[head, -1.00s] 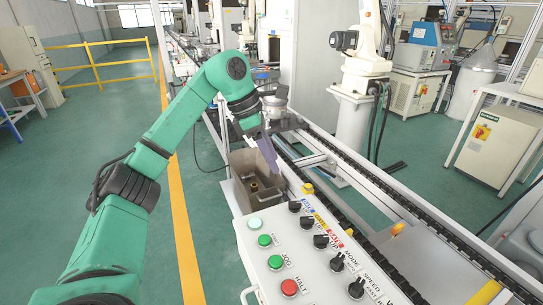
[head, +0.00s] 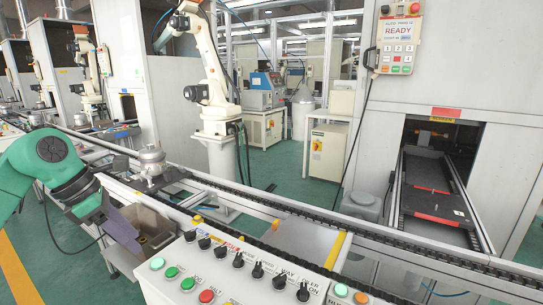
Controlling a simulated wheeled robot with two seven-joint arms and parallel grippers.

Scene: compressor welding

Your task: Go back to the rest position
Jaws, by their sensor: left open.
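My left gripper (head: 122,236) is at the left of the head view, at the end of the green arm. I see nothing held between the fingers. A metal compressor part (head: 149,160) sits on a fixture on the conveyor line behind the gripper. My right gripper is not in view.
A white robot arm (head: 217,110) stands beyond. A machine bay (head: 432,190) opens at the right. Green floor shows at the far left.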

